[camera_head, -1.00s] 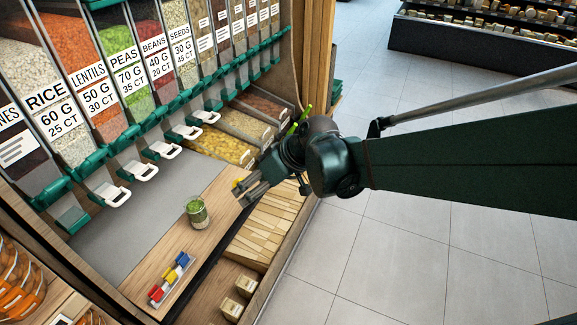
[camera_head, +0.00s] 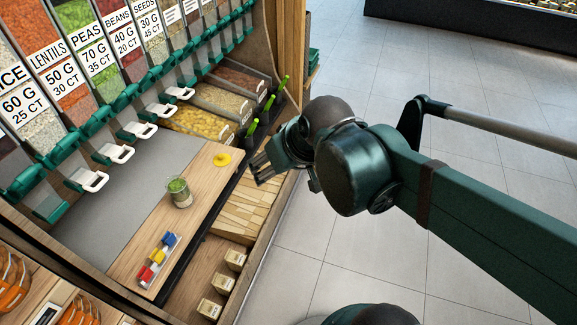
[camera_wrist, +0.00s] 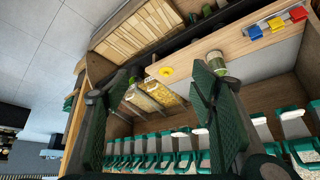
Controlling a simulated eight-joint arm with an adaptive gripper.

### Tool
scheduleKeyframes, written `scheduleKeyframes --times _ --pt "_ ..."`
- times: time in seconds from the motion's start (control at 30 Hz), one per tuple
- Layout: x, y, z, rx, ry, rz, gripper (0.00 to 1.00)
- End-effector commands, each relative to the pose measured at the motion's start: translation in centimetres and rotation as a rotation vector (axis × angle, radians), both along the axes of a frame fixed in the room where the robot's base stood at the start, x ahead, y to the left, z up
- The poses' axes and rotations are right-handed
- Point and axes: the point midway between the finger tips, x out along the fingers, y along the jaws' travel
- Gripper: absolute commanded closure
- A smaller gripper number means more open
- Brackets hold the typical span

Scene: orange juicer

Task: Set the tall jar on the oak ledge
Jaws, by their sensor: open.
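A clear glass jar (camera_head: 179,192) with green contents stands upright on the pale wood ledge (camera_head: 205,162), near its border with a grey surface. It is the only jar I see standing there. A flat yellow disc (camera_head: 222,159) with a small raised middle lies on the ledge's far end. My gripper (camera_head: 262,171) is open and empty, to the right of the disc and apart from the jar. In the wrist view my gripper (camera_wrist: 163,70) has its fingers wide apart. The jar (camera_wrist: 216,62) shows there partly behind the right finger, and the yellow disc (camera_wrist: 166,72) shows between the fingers.
A small tray of red, yellow and blue blocks (camera_head: 157,258) sits on the ledge's near end. Dispensers with white handles (camera_head: 115,153) line the back. Open grain bins (camera_head: 200,122) stand beyond the ledge. Wooden slats (camera_head: 245,207) and small boxes (camera_head: 222,283) lie lower right.

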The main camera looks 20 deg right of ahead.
Motion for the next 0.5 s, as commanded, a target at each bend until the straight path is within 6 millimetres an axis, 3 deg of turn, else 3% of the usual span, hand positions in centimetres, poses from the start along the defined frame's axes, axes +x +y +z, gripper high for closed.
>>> scheduleKeyframes --times 0.2,0.5 --pt "-2.2 -1.5 0.8 -0.020 -0.027 -0.075 0.44" --pt "-3.4 -2.4 1.2 -0.032 -0.045 -0.118 0.44"
